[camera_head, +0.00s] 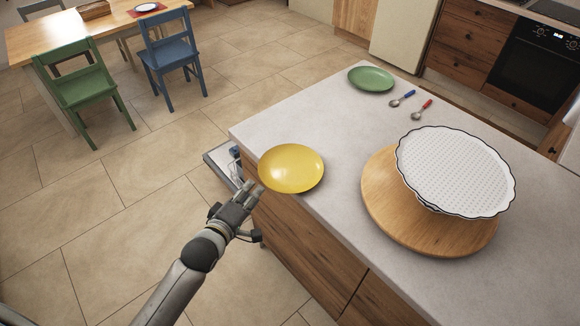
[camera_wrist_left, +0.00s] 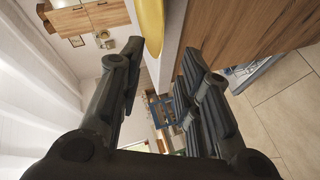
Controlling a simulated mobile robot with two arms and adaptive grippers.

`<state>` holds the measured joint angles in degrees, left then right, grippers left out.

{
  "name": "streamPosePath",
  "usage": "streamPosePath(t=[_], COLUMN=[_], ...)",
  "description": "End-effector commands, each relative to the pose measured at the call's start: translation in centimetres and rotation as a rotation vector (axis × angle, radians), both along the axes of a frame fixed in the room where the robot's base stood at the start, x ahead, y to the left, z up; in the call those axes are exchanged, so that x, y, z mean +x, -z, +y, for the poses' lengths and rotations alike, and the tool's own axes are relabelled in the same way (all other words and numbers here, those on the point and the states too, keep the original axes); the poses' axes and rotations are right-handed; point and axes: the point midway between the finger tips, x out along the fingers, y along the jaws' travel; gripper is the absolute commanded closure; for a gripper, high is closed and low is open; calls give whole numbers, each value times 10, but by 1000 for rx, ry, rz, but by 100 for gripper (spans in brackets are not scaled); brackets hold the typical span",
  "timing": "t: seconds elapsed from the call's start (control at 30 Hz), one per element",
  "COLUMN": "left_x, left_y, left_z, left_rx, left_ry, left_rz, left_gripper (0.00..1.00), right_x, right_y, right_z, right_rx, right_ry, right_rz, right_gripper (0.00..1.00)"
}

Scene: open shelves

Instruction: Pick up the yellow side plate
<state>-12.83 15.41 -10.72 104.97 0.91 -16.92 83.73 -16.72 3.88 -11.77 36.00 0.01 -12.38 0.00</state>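The yellow side plate (camera_head: 291,168) lies flat at the near left edge of the grey countertop (camera_head: 330,125); its rim appears to reach or slightly pass the edge. My left gripper (camera_head: 251,188) is just left of and below the plate's rim, beside the counter. In the left wrist view the gripper (camera_wrist_left: 163,52) has its fingers apart with nothing between them, and the plate's yellow edge (camera_wrist_left: 151,22) shows at the top, close to the left fingertip. I cannot tell whether finger and plate touch. My right gripper is out of view.
A round wooden board (camera_head: 385,215) with a white dotted dish (camera_head: 455,170) stands right of the plate. A green plate (camera_head: 371,78), a blue-handled spoon (camera_head: 402,98) and a red-handled spoon (camera_head: 421,110) lie farther back. Wooden drawers (camera_head: 310,245) are below the counter edge.

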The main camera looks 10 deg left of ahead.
Motion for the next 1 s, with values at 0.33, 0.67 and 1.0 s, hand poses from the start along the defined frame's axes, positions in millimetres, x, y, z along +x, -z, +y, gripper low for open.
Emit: streamPosePath(t=[0.33, 0.67, 1.0], left_x=[27, 62, 72], left_y=[7, 17, 23], left_z=[-5, -10, -12], left_rx=[2, 2, 3], left_ry=[0, 0, 2], left_rz=[1, 1, 1], left_gripper=[68, 68, 68], right_x=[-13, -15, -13], right_y=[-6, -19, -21], right_z=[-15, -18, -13], right_rx=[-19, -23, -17], right_ry=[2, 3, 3], right_rz=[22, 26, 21], right_gripper=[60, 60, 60])
